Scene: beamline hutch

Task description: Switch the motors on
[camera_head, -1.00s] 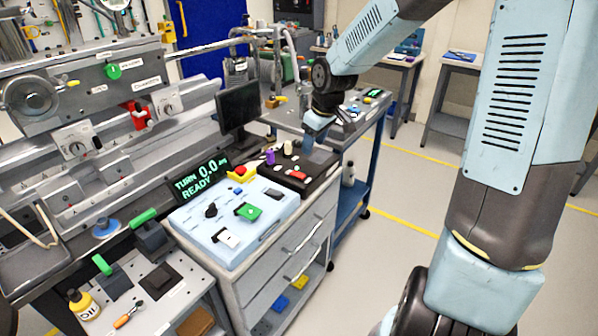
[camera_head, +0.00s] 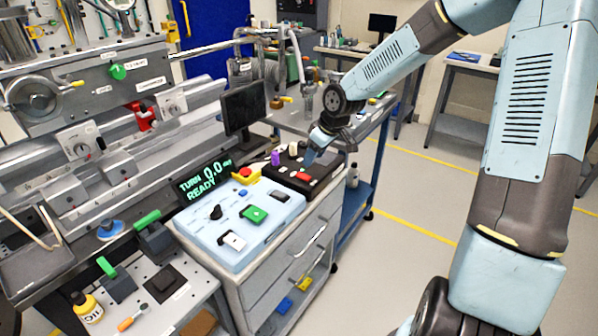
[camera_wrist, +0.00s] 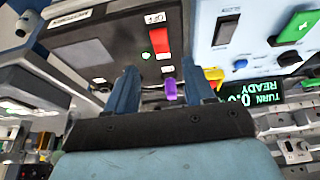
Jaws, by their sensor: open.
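A light-blue control box (camera_head: 265,225) stands on the drawer cabinet. It carries a green switch (camera_head: 254,214), a white rocker (camera_head: 233,241), a black knob (camera_head: 214,212) and a dark rocker (camera_head: 279,195). Behind it is a black box (camera_head: 291,182) with a red rocker (camera_head: 303,176), also seen in the wrist view (camera_wrist: 159,40) beside a lit green lamp (camera_wrist: 146,55). My gripper (camera_head: 309,157) is over the black box, open and empty; in the wrist view its fingers (camera_wrist: 160,72) point toward the red rocker, apparently apart from it.
A display (camera_head: 205,178) reads "TURN 0.0" and "READY". A red button on a yellow base (camera_head: 244,174) and a purple knob (camera_head: 276,158) stand close by. A monitor (camera_head: 243,108) is behind left. The floor (camera_head: 400,250) to the right is clear.

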